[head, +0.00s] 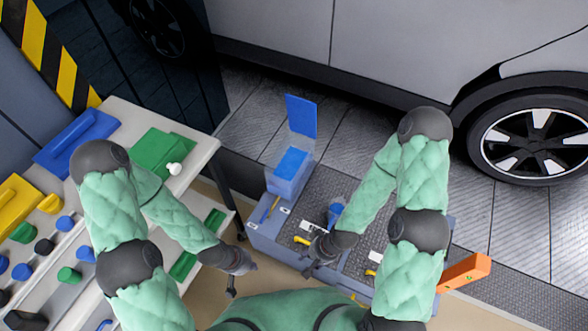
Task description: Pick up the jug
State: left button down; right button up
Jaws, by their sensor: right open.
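No thing stands out surely as the jug. A green container (152,150) with a white knob or cap lies on the grey bench at left; a blue one with a handle (78,138) and a yellow one (18,207) lie further left. A small blue round object (336,211) sits on the grey cart, partly hidden by my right forearm. My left gripper (232,288) hangs between bench and cart, apart from both; its fingers are too small to read. My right gripper (311,269) is open and empty over the cart's left front part.
The grey bench (200,150) holds several coloured caps. The low cart (262,238) carries an open blue box (291,168) with raised lid, and yellow-handled tools. A silver car (400,50) stands behind. An orange block (463,272) is at right.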

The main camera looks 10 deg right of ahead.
aim_at(336, 205)
jog(key=j+z, duration=0.1)
jog(key=z, duration=0.3)
jog(key=j+z, duration=0.15)
jog(key=z, duration=0.2)
jog(key=j+z, duration=0.15)
jog(key=z, duration=0.25)
